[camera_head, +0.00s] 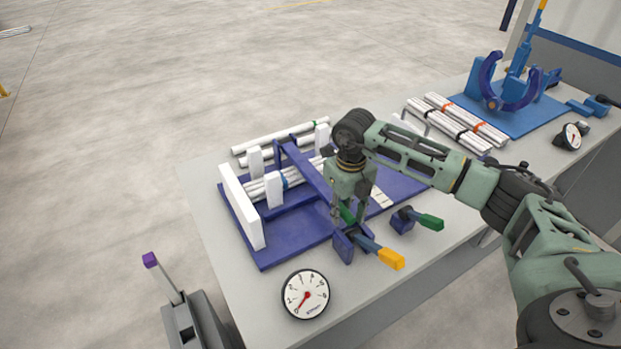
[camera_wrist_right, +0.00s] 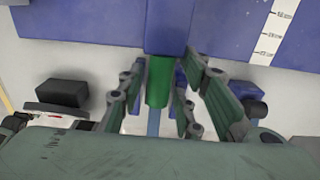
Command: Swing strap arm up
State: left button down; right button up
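The strap arm (camera_head: 308,172) is a long blue-violet bar. It lies lowered across the white pipes (camera_head: 270,185) in the blue fixture (camera_head: 285,243), running from the far side to the front. Its green handle (camera_wrist_right: 158,82) is at the near end and partly hidden by my gripper in the head view. My right gripper (camera_head: 350,212) points down over this end. In the right wrist view its fingers stand on both sides of the green handle, with a visible gap, so it looks open around it. My left gripper is not in view.
A yellow-tipped lever (camera_head: 390,259) and a green-tipped lever (camera_head: 430,221) stick out at the fixture's front. A dial gauge (camera_head: 306,294) lies near the front edge. A strapped pipe bundle (camera_head: 458,122) and a blue cradle (camera_head: 512,110) are at the right. A purple-tipped lever (camera_head: 150,260) stands left.

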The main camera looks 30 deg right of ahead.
jog(key=c, duration=0.4)
jog(key=shift+w+a+r+p, duration=0.1)
jog(key=shift+w+r+p, duration=0.1)
jog(key=shift+r+p, duration=0.95)
jog(key=shift+w+r+p, duration=0.2)
jog(key=shift+r+p, duration=0.35)
jog(key=shift+r, duration=1.15)
jog(key=shift+w+a+r+p, duration=0.1)
jog(key=shift+w+r+p, duration=0.1)
jog(key=shift+r+p, duration=0.95)
jog(key=shift+c, duration=0.2)
jog(key=shift+r+b, duration=0.3)
jog(key=w+r+p, duration=0.3)
jog(key=r+p, duration=0.1)
jog(key=r, duration=0.3)
jog(key=shift+w+r, duration=0.15)
jog(key=shift+r, duration=0.25)
jog(key=shift+a, duration=0.1)
jog(key=w+r+p, duration=0.3)
jog(key=w+r, duration=0.2)
jog(key=r, duration=0.2)
jog(key=shift+w+a, duration=0.15)
jog(key=shift+a, duration=0.05)
